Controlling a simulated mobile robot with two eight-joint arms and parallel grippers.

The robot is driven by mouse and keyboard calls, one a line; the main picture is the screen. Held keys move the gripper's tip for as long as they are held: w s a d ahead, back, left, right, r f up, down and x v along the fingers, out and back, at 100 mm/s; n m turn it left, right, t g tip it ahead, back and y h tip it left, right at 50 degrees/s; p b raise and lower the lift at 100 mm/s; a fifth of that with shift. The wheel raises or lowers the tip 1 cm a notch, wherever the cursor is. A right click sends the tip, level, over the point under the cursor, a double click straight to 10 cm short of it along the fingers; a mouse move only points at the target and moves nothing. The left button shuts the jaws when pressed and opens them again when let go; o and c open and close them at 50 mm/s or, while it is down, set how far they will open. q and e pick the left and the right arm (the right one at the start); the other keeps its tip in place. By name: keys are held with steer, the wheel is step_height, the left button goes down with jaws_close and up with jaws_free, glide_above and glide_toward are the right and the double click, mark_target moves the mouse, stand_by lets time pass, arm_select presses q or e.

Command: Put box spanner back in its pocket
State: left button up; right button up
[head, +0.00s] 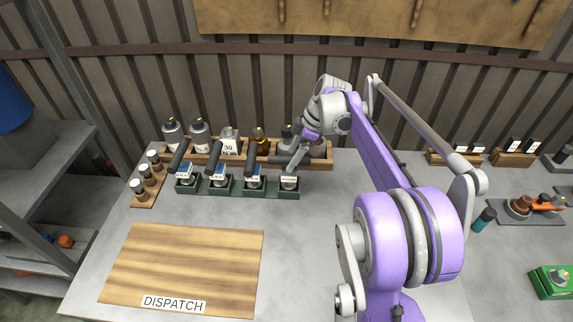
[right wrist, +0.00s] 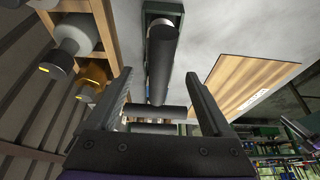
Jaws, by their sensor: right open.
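A dark green rack (head: 238,193) with labelled pockets stands on the grey table. Several black-handled tools (head: 216,155) lean up from it; I cannot tell which is the box spanner. The rightmost pocket (head: 289,183) shows a pale top with no clear handle above it. My right gripper (head: 291,159) is over the rack's right end, just above and behind that pocket. In the right wrist view its fingers (right wrist: 162,105) are apart. A dark cylinder (right wrist: 155,112) shows crosswise between them and another (right wrist: 163,65) beyond; contact is unclear. My left gripper is out of view.
A wooden rack (head: 318,161) with bottles stands close behind the green rack. A small wooden holder (head: 146,190) with jars is at its left. A wooden DISPATCH board (head: 185,265) lies in front. Table between board and my right arm is clear.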

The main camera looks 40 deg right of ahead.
steer(key=v, duration=0.5)
steer(key=shift+r, duration=0.2)
steer(key=s+a+f+m+h, duration=0.1)
steer(key=s+a+f+m, duration=0.1)
steer(key=s+a, duration=0.35)
steer(key=s+a+f+m+h, duration=0.1)
steer(key=s+a+f+m, duration=0.15)
steer(key=a, duration=0.65)
steer(key=s+a+f+m, duration=0.1)
steer(key=s+a+f, duration=0.2)
steer(key=s, duration=0.1)
steer(key=s+a+f+m+t+h, duration=0.1)
steer(key=s+a+f+m, duration=0.1)
steer(key=s+a+f, duration=0.1)
steer(key=s+a+f+m+t, duration=0.1)
steer(key=s+a+f+m, duration=0.1)
steer(key=s, duration=0.3)
steer(key=shift+a+f+h, duration=0.3)
steer(key=shift+a+f, duration=0.15)
steer(key=shift+f, duration=0.1)
steer(key=shift+w, duration=0.1)
steer(key=shift+w+r+p, duration=0.15)
steer(key=shift+r+p, duration=0.2)
steer(key=shift+p, duration=0.05)
